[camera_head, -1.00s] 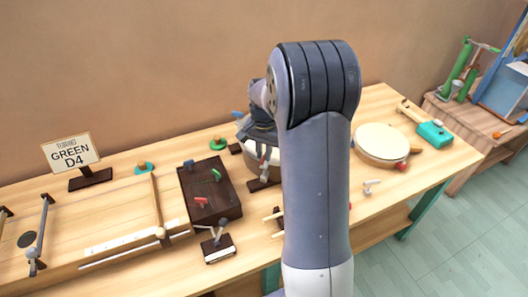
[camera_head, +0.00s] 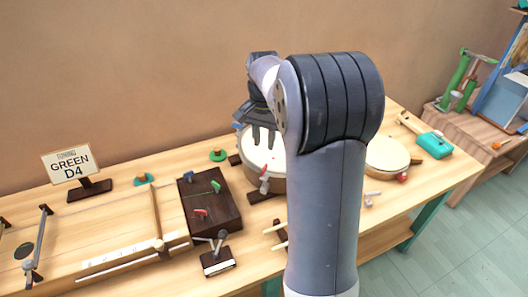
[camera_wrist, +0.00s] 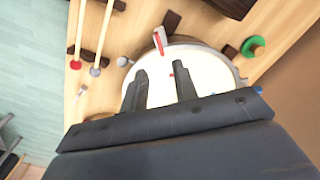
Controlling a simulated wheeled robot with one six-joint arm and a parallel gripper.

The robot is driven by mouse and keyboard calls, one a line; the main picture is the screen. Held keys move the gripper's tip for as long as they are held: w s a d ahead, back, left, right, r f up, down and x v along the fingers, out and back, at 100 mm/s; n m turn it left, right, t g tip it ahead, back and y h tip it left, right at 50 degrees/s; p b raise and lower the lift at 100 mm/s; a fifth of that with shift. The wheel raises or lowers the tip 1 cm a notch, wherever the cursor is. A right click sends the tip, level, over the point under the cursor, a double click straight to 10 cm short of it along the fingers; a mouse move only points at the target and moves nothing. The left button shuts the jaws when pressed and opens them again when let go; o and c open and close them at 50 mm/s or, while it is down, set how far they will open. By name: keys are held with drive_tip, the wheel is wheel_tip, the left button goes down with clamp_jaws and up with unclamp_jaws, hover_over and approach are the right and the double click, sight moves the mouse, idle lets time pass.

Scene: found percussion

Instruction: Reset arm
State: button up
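My gripper (camera_head: 262,137) hangs in front of and above a white-topped drum (camera_head: 262,155) on the wooden table. Its two dark fingers stand apart with nothing between them. In the wrist view, the fingers of my gripper (camera_wrist: 160,87) show over the white drumhead (camera_wrist: 205,72), with a gap between them. I cannot tell the exact height of the fingertips above the drum. My arm's large elbow hides part of the table's middle.
A dark box (camera_head: 211,208) with coloured pegs and a "GREEN D4" sign (camera_head: 68,163) stand left. A second drum (camera_head: 386,155) and a teal block (camera_head: 434,144) lie right. Sticks (camera_wrist: 100,35) lie beside the drum. Free air surrounds the gripper above the table.

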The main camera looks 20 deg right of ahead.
sight(264, 167)
drive_tip(key=shift+r, duration=0.65)
wheel_tip(264, 167, down, 11)
drive_tip(key=shift+r, duration=0.15)
drive_tip(key=shift+n, duration=0.9)
drive_tip(key=shift+m, duration=0.3)
